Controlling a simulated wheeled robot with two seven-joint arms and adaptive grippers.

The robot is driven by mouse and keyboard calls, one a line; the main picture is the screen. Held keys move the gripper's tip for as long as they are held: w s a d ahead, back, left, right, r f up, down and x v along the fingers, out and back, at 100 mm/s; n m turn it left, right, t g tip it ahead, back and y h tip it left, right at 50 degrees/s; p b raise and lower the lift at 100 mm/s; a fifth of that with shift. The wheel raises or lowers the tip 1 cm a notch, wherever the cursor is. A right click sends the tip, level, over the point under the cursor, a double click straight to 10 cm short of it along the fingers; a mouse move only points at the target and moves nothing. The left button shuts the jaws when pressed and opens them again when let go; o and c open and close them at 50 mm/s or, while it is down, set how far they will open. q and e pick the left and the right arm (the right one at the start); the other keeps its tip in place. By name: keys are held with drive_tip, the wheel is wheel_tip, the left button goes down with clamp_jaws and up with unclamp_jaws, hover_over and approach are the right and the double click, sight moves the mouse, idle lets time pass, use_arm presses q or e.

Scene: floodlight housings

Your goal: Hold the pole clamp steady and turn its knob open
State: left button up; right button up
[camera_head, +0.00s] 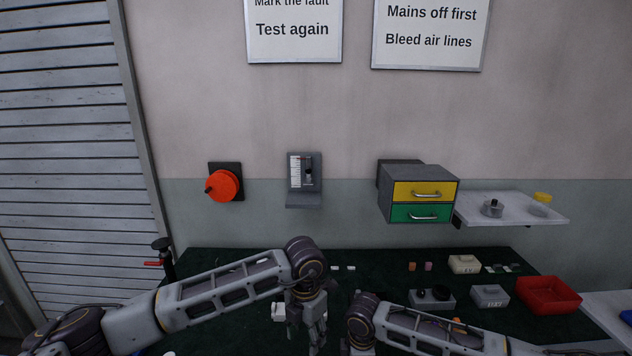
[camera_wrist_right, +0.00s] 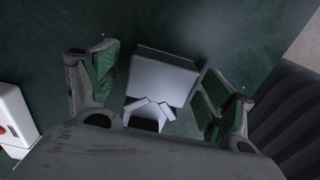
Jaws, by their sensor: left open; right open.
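I cannot pick out the pole clamp with certainty. In the right wrist view a pale grey block (camera_wrist_right: 163,78) with a dark part below it lies between the spread green-padded fingers of my right gripper (camera_wrist_right: 158,84); this may be the clamp. Contact with the fingers cannot be made out, and no knob shows clearly. In the head view my left gripper (camera_head: 308,336) points down over the front middle of the table, open, with its fingertips near the lower picture edge. My right gripper is hidden below the head view. A small white piece (camera_head: 278,311) lies just left of my left gripper.
A red tray (camera_head: 548,294), grey boxes and small parts lie right. An orange wall knob (camera_head: 222,186), drawer unit (camera_head: 418,193) and shelf (camera_head: 515,208) are behind. A white red-dotted box (camera_wrist_right: 14,118) is left in the wrist view.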

wheel_tip(320, 180, up, 12)
idle(0.7)
drive_tip(key=shift+f, duration=0.1)
idle(0.3)
